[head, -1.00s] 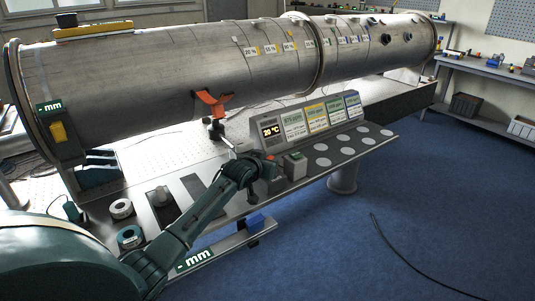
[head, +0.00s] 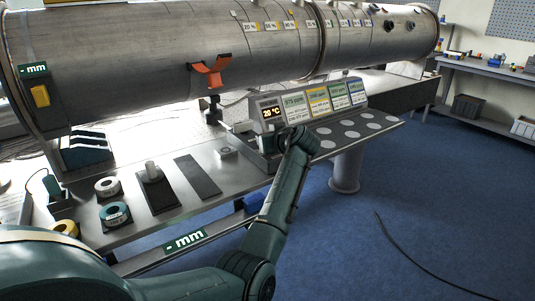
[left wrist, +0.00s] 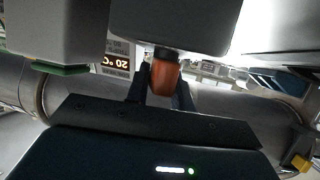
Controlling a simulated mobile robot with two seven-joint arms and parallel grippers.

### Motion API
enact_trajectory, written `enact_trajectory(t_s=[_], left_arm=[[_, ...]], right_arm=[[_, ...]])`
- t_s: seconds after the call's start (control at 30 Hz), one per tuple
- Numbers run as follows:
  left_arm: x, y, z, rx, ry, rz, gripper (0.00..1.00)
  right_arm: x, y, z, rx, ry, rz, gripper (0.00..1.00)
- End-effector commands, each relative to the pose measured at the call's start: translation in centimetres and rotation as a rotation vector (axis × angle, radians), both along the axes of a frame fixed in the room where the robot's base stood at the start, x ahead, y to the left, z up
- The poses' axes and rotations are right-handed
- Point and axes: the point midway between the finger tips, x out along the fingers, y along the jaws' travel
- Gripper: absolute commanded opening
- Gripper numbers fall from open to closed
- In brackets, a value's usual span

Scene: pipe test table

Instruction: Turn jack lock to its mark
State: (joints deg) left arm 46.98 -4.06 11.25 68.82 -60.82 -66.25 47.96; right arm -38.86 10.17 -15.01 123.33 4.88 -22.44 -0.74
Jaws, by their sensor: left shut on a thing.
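In the left wrist view, which is upside down, an orange knob (left wrist: 166,80) with a dark collar sits on a grey block (left wrist: 185,22). The knob fits the jack lock, but I see no label. My left gripper (left wrist: 162,92) is shut on it, one dark finger on each side. In the head view my left wrist (head: 299,139) hides the knob and fingers, in front of the display console. An orange jack cradle (head: 208,77) stands beneath the big pipe (head: 150,60). I cannot make out the lock's mark. My right gripper is not in view.
The console (head: 305,103) reads 20 °C close behind my wrist. In the wrist view a second block (left wrist: 55,25) with a green face is near the fingers. Tape rolls (head: 115,214) and a dark plate (head: 197,176) lie on the bench.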

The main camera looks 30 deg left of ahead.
Motion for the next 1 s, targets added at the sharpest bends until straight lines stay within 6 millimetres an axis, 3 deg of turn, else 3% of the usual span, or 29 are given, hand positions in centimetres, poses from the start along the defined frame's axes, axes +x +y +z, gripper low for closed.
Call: enact_trajectory(t_s=[0.03, 0.23, 0.9, 0.93, 1.0], left_arm=[[0.1, -0.2, -0.7, -0.002, 0.002, 0.027, 0.01], [0.0, -0.1, -0.5, -0.001, 0.003, 0.121, 0.01], [0.0, 0.0, -0.2, -0.002, 0.006, 0.18, 0.01], [0.0, 0.0, -0.2, -0.002, 0.006, 0.18, 0.25], [0.0, 0.0, -0.2, -0.001, 0.005, 0.18, 0.31]], right_arm=[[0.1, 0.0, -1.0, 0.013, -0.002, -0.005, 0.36], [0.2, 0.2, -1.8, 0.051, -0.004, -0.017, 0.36], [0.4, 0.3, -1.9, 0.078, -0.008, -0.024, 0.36], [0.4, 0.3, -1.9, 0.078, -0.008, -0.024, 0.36], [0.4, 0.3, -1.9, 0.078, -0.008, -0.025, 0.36]])
